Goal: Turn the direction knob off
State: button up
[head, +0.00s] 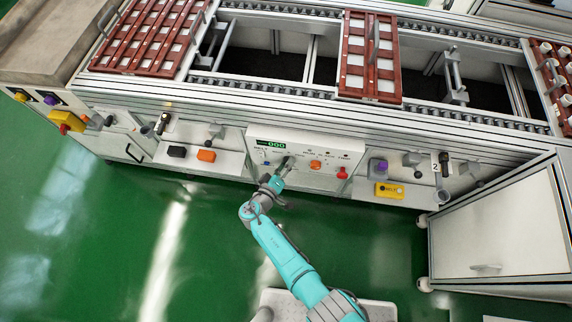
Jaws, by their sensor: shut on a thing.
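A white control panel (331,148) is fixed to the front of the conveyor, with a green lit display (270,144) at its upper left. My gripper (287,163) is up against the panel, just below and right of the display. It is shut on a small knob there, which the gripper mostly hides. I cannot read the knob's label or see which way it points. An orange button (315,165) and a red knob (342,173) sit on the panel to the right of my gripper.
Black (177,151) and orange (206,155) items sit on a ledge to the left. A yellow box (389,191) is to the right. Red-brown trays (369,58) lie on the conveyor above. A white cabinet (497,225) stands at right. Green floor is open at left.

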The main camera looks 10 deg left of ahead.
jog(key=o, duration=1.1)
jog(key=shift+o, duration=0.2)
jog(key=v, duration=1.2)
